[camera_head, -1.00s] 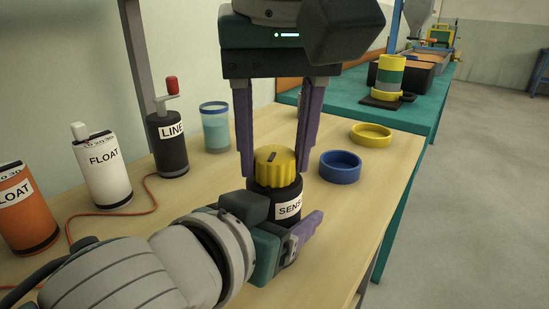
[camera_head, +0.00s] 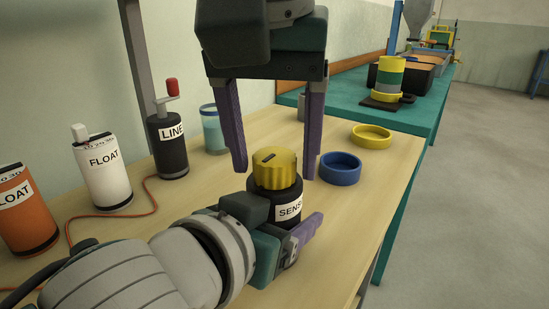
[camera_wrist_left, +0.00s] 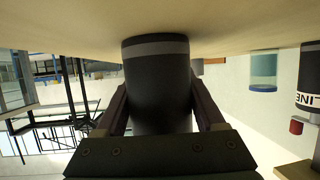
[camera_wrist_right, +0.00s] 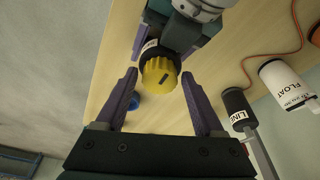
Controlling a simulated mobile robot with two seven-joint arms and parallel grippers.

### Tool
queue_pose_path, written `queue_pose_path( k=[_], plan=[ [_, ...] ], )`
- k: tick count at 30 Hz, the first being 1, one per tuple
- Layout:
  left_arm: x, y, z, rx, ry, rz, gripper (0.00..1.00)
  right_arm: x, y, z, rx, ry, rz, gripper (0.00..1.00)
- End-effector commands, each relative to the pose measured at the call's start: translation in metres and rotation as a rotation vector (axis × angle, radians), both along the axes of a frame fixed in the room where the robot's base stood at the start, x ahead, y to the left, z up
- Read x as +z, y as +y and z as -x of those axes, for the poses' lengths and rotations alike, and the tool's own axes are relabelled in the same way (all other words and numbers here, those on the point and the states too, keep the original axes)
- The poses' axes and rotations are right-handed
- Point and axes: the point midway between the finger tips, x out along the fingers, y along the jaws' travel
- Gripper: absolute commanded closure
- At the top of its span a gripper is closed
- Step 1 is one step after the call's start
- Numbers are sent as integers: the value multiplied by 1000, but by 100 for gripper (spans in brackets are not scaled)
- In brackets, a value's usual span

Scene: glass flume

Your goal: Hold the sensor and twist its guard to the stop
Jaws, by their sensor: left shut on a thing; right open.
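The sensor (camera_head: 287,207) is a black cylinder with a white label, standing upright on the wooden table. Its yellow ribbed guard (camera_head: 275,169) sits on top with a dark mark on its upper face. My left gripper (camera_head: 300,232) is shut around the sensor's body below the guard; the left wrist view shows the black body (camera_wrist_left: 158,85) between both fingers. My right gripper (camera_head: 275,170) is open, pointing down, with its fingers apart on either side of and behind the guard. The right wrist view shows the guard (camera_wrist_right: 159,75) between and beyond the fingertips, clear of both.
A blue ring (camera_head: 340,168) and a yellow ring (camera_head: 371,135) lie to the right. The black LINE cylinder (camera_head: 167,150), a glass (camera_head: 213,130), a white FLOAT cylinder (camera_head: 106,175) and an orange one (camera_head: 24,215) stand left. An orange cable (camera_head: 150,200) runs on the table.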

Motion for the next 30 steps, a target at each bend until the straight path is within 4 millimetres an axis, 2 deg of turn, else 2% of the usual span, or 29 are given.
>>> queue_pose_path(
  k=[7,21,30],
  plan=[
    [-1,0,0,0,2,-1,93,6,0,-1,-1,-2,0,30],
    [-1,0,0,0,2,-1,93,55,0,-1,-1,-2,-1,30],
    [-1,0,0,0,1,0,93,60,0,0,0,0,1,30]
  ],
)
